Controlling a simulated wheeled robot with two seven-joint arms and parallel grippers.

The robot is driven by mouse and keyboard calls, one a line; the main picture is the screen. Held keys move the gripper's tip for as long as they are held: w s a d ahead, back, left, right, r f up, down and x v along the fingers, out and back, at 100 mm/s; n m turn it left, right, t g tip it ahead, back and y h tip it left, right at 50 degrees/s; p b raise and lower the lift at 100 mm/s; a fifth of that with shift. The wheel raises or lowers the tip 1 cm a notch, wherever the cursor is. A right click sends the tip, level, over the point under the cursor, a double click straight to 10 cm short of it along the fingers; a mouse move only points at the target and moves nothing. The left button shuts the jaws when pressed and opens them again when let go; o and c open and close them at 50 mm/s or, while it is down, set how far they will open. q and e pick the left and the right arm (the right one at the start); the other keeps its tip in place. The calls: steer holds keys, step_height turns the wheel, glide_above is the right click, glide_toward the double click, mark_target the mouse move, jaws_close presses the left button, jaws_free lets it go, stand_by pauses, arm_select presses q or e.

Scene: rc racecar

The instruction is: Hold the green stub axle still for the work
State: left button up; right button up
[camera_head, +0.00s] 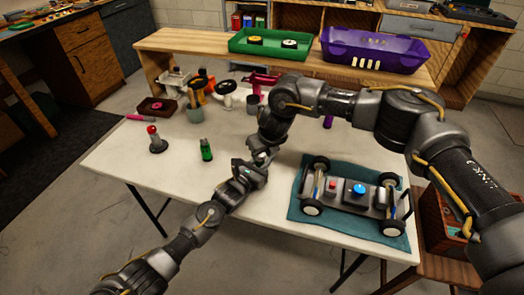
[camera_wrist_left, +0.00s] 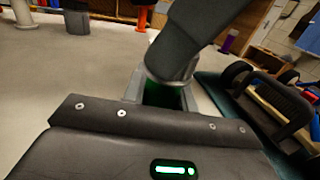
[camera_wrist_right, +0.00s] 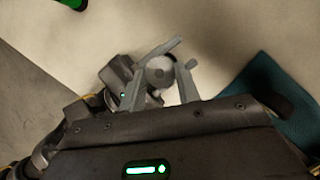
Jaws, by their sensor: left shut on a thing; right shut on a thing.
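My left gripper (camera_head: 252,173) and my right gripper (camera_head: 263,152) meet just above the white table, left of the car. In the left wrist view, green (camera_wrist_left: 160,97) shows between the left fingers, likely the green stub axle; the left gripper is shut on it. My right gripper comes down over it and hides most of it. In the right wrist view, the right fingers (camera_wrist_right: 178,62) are around a grey round piece (camera_wrist_right: 160,71), with the left gripper just beyond. Whether both grippers hold one part is unclear.
The racecar chassis (camera_head: 352,190) sits on a teal mat (camera_head: 305,222) at the right. A green bottle (camera_head: 206,151) and a red-topped device (camera_head: 156,142) stand left of the grippers. A green tray (camera_head: 240,45) and purple bin (camera_head: 340,62) are on the back shelf. The front-left table is clear.

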steer(key=shift+a+m, duration=0.1)
steer(key=shift+m, duration=0.5)
steer(key=o, duration=1)
steer(key=shift+r, duration=0.1)
steer(key=v, duration=1.2)
steer(key=shift+s+a, duration=0.15)
steer(key=shift+s, duration=0.05)
arm_select(q)
steer(key=o, duration=1.1)
